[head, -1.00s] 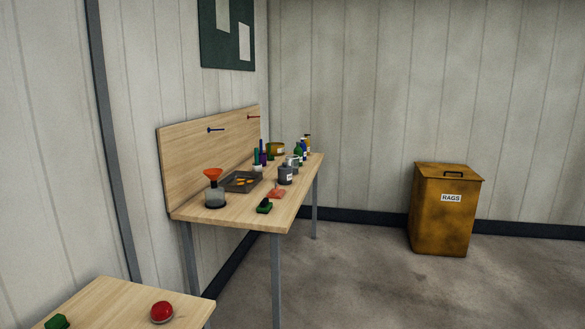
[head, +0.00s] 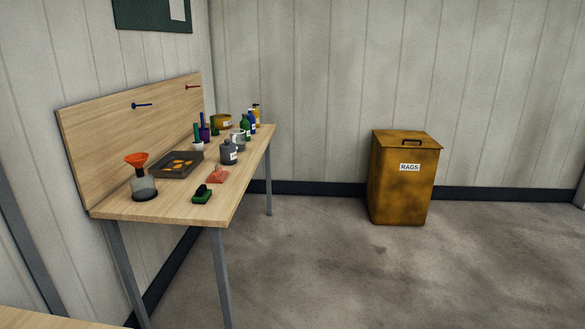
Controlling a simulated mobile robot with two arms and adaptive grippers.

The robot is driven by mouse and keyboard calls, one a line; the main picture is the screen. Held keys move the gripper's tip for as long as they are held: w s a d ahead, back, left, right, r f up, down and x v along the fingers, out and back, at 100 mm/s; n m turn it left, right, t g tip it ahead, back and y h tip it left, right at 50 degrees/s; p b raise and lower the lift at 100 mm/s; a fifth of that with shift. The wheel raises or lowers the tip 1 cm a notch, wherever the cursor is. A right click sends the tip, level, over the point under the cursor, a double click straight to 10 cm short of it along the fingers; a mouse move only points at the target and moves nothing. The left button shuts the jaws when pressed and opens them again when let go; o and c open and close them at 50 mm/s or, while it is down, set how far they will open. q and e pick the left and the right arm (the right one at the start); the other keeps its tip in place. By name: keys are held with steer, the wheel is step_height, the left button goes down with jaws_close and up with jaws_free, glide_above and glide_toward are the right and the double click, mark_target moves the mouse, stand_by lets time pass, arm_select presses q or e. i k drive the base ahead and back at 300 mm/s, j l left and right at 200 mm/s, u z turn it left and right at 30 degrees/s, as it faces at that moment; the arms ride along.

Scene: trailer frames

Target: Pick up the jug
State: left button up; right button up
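A dark grey labelled vessel (head: 229,153) stands upright on the wooden workbench (head: 178,208), near its front right edge. A lighter grey vessel (head: 238,136) stands just behind it. At this size I cannot tell for sure which of them is the jug. A clear container (head: 143,187) with an orange funnel (head: 136,160) in its top stands at the bench's near left end. Neither of my grippers is in view.
A dark tray (head: 168,172) with orange pieces, a green brush-like item (head: 202,195), a red item (head: 217,175) and several bottles (head: 245,127) share the bench. A rusty-yellow RAGS bin (head: 402,190) stands right. The floor between is clear.

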mark_target(238, 136)
steer(key=i+z, duration=0.35)
steer(key=i, duration=1.45)
